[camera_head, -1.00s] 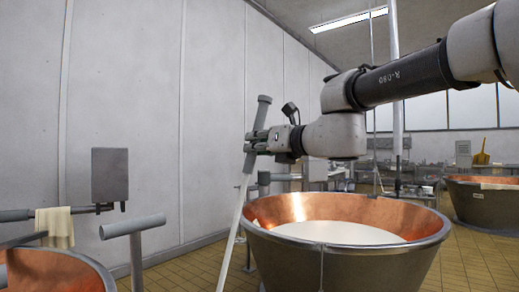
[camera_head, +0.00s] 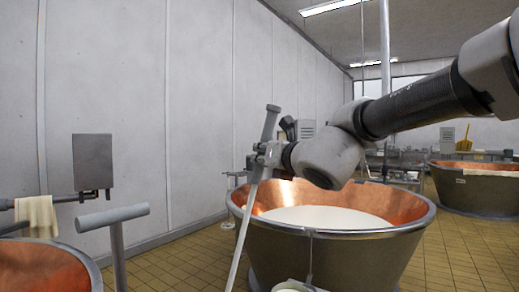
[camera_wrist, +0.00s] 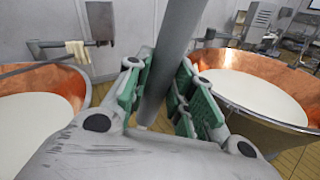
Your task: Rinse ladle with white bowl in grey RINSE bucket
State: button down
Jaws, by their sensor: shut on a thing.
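My gripper (camera_head: 264,155) is shut around the grey upper handle of the ladle (camera_head: 270,122). The handle sticks up above my fingers, and a thin pale shaft (camera_head: 240,238) slants down and left in front of the middle vat. In the wrist view the handle (camera_wrist: 173,50) runs between the green finger pads of my gripper (camera_wrist: 160,88). The ladle's lower end is out of the head view, so I cannot see its white bowl for sure. A pale round rim (camera_head: 291,287) shows at the bottom edge; I cannot tell what it is. No RINSE label is readable.
The middle copper vat (camera_head: 330,240) holds white liquid, close behind the ladle. Another copper vat (camera_head: 50,268) is at lower left beside a grey T-shaped post (camera_head: 115,215). A cloth (camera_head: 37,215) hangs on a rail. A third vat (camera_head: 475,190) stands far right. Tiled floor shows between the vats.

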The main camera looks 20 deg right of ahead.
jog(key=w+d+f+m, duration=0.3)
jog(key=d+f+m, duration=0.8)
jog(key=d+f, duration=2.8)
notch_tip(320, 180, down, 32)
jog(key=a+m, duration=0.1)
jog(key=m, duration=0.7)
jog(key=shift+a, duration=0.3)
jog(key=shift+f, duration=0.1)
